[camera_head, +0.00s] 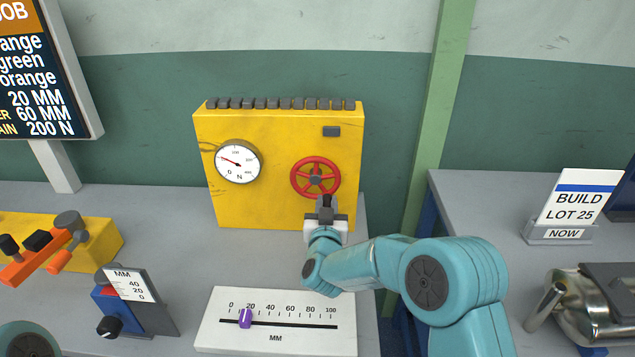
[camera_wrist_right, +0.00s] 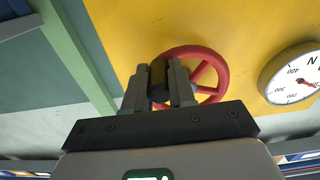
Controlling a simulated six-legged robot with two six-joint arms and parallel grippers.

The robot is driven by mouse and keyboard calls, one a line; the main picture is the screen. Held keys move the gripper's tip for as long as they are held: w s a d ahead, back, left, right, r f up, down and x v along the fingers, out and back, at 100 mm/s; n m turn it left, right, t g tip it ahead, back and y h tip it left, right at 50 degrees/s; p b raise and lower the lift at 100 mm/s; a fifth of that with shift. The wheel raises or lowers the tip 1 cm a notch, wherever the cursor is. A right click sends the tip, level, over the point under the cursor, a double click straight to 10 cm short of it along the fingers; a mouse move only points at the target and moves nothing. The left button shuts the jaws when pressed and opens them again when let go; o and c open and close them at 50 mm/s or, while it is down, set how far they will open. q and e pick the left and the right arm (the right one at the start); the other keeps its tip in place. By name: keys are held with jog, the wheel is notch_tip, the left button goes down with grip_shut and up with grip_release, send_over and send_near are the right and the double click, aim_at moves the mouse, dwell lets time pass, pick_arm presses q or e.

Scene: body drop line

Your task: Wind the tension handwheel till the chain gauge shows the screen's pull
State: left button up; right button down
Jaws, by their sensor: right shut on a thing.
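The red spoked handwheel (camera_head: 333,165) is on the front of a yellow housing (camera_head: 280,130); it also shows in the right wrist view (camera_wrist_right: 223,70). My right gripper (camera_head: 326,203) is at the wheel's lower rim. In the right wrist view its fingers (camera_wrist_right: 159,88) are shut around the wheel's dark cylindrical knob (camera_wrist_right: 158,75). The round white gauge (camera_head: 238,164), marked N, is left of the wheel. Its red needle points left and slightly up; the exact reading is too small to tell. The screen (camera_head: 40,75) shows 200 N on its last line. My left gripper is out of view.
A white MM slider board (camera_head: 275,340) with a purple pointer lies in front of the housing. An orange-handled yellow fixture (camera_head: 85,245) and a small MM gauge stand (camera_head: 130,290) are at left. At right are a BUILD LOT 25 sign (camera_head: 580,205) and a metal part (camera_head: 590,300).

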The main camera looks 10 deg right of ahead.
aim_at(297, 188)
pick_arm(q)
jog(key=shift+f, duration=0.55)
pick_arm(e)
jog(key=shift+w+a+f, duration=0.15)
jog(key=shift+a, duration=0.3)
jog(key=shift+w+a+f, duration=0.1)
jog(key=shift+a+f, duration=0.05)
jog(key=shift+a, duration=0.3)
jog(key=shift+w+a+r+b, duration=0.15)
jog(key=shift+w+a+b, duration=0.1)
jog(key=shift+a, duration=0.5)
jog(key=shift+w+a+r+b, duration=0.1)
jog(key=shift+w+a, duration=0.1)
jog(key=shift+a, duration=0.55)
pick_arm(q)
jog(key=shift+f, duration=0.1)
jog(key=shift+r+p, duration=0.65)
pick_arm(e)
jog(key=shift+w+a+r, duration=0.2)
jog(key=shift+a+r, duration=0.4)
jog(key=shift+w+a+r, duration=0.2)
jog(key=shift+a+r, duration=0.35)
